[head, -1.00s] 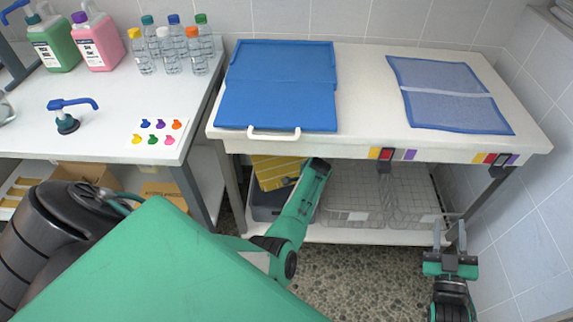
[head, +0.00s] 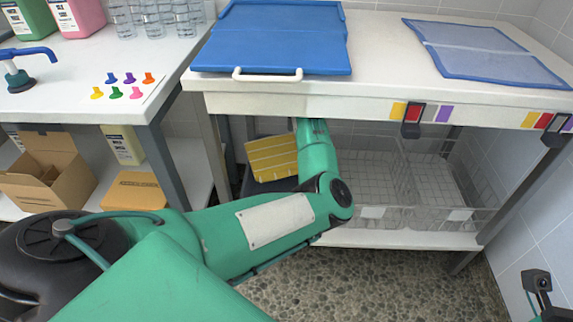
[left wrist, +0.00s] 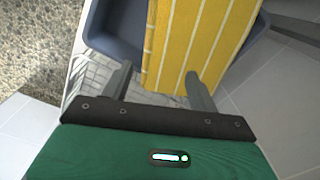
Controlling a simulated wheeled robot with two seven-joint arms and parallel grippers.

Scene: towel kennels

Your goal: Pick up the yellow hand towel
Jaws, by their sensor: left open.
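The yellow hand towel (head: 270,158) has pale stripes and rests in a dark blue-grey bin on the shelf under the right table. In the left wrist view the towel (left wrist: 200,40) lies ahead in the bin (left wrist: 98,35). My left gripper (left wrist: 158,84) is open at the towel's near edge. One finger is left of the towel and the other overlaps it in the picture; contact cannot be told. In the head view my left arm reaches under the tabletop and its gripper is hidden. Part of my right gripper (head: 538,283) shows at the bottom right; its jaws are unclear.
The tabletop (head: 300,98) overhangs the shelf, close above my left arm. Wire baskets (head: 370,190) stand right of the bin. Cardboard boxes (head: 50,175) sit under the left table.

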